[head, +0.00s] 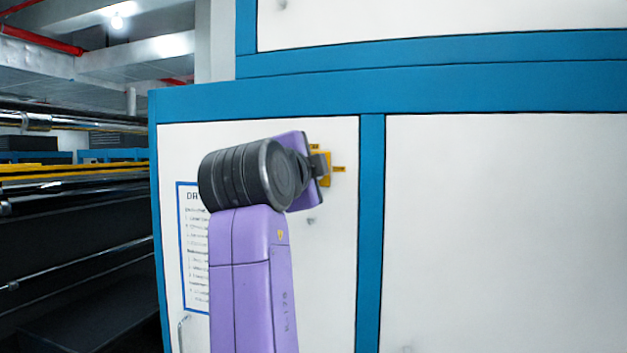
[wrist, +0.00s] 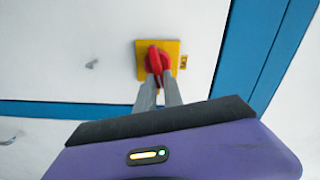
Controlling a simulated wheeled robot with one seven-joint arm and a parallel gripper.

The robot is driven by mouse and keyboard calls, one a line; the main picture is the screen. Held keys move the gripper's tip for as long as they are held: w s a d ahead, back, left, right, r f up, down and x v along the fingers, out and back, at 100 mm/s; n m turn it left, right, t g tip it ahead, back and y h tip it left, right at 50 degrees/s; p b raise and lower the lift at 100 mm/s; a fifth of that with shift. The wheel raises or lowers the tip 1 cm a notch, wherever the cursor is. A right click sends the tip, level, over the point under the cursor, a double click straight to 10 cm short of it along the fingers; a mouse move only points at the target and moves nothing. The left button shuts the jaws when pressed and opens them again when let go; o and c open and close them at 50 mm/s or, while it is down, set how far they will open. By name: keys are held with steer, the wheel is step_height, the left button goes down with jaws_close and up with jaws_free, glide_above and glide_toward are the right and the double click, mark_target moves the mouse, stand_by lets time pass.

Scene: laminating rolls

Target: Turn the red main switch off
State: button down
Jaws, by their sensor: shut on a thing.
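The red main switch (wrist: 153,60) sits on a yellow square plate (wrist: 173,47) on the white cabinet door. In the wrist view my gripper (wrist: 158,80) is at the switch, its two grey fingers shut on the red handle. The handle lies roughly along the line of the fingers in that view. In the head view my gripper (head: 321,166) reaches the yellow plate (head: 326,170), and the red handle is hidden behind my wrist and fingers. Small labels beside the plate are too small to read.
The white door (head: 340,230) has a blue frame (head: 371,230) close to the right of the switch. A blue-edged notice sheet (head: 195,250) is partly hidden behind my arm. Rollers and dark machinery (head: 70,220) stand at the left.

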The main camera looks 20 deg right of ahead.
steer(key=shift+f+m+b, duration=0.35)
steer(key=shift+m+b, duration=0.35)
steer(key=shift+m, duration=0.9)
steer(key=c, duration=1.5)
jaws_free()
steer(key=shift+o, duration=0.2)
steer(key=shift+s, duration=0.1)
steer(key=v, duration=0.7)
steer(key=shift+s+a+b, duration=0.2)
steer(key=shift+s+b, duration=0.05)
steer(key=shift+b, duration=0.2)
